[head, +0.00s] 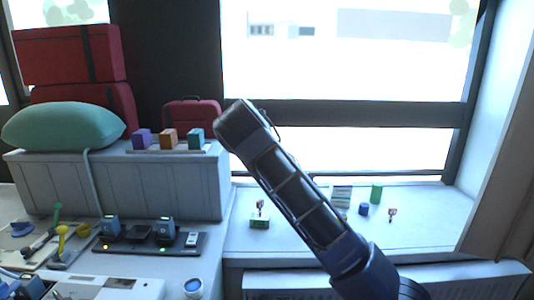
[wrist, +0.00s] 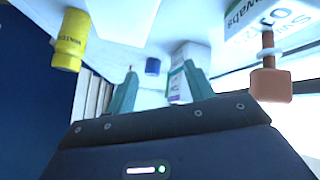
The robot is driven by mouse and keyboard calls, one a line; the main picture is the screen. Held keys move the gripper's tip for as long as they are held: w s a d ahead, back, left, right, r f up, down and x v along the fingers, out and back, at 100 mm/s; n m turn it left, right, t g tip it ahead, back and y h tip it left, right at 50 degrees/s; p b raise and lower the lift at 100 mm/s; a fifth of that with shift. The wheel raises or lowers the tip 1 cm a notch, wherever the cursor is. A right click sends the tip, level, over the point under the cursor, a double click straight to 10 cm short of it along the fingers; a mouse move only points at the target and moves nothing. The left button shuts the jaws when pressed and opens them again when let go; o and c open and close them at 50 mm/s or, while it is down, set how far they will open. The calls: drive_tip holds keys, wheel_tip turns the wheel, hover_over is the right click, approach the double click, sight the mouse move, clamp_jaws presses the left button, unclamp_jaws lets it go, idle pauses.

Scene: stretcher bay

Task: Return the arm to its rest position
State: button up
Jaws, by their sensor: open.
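My gripper (wrist: 160,88) shows in the wrist view with its two teal fingers apart. A small white labelled container (wrist: 179,84) shows beyond the right finger, and I see nothing clearly held. In the head view my arm (head: 290,190) rises from the bottom right toward the upper left, in front of the window. I cannot make out my gripper in the head view.
The windowsill (head: 290,238) holds a green cylinder (head: 376,193), a blue cylinder (head: 364,209) and a green block (head: 259,222). The wrist view shows a yellow cylinder (wrist: 70,40) and a swabs box (wrist: 262,22). Coloured cubes (head: 168,139) and red bags (head: 70,55) stand left.

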drive_tip(key=s+d+r+n+y, duration=0.35)
drive_tip(key=s+r, duration=0.35)
drive_tip(key=s, duration=0.3)
drive_tip(key=s+d+r+n+y, duration=0.3)
drive_tip(key=s+r+y, duration=0.2)
drive_tip(key=s+r, duration=0.4)
drive_tip(key=s+r+n+t, duration=0.2)
drive_tip(key=s+r+n, duration=0.1)
drive_tip(key=s, duration=0.8)
drive_tip(key=s+r+n+t, duration=0.2)
drive_tip(key=s+r, duration=0.3)
drive_tip(key=s, duration=0.6)
drive_tip(key=shift+a+n, duration=0.4)
drive_tip(key=shift+n, duration=0.25)
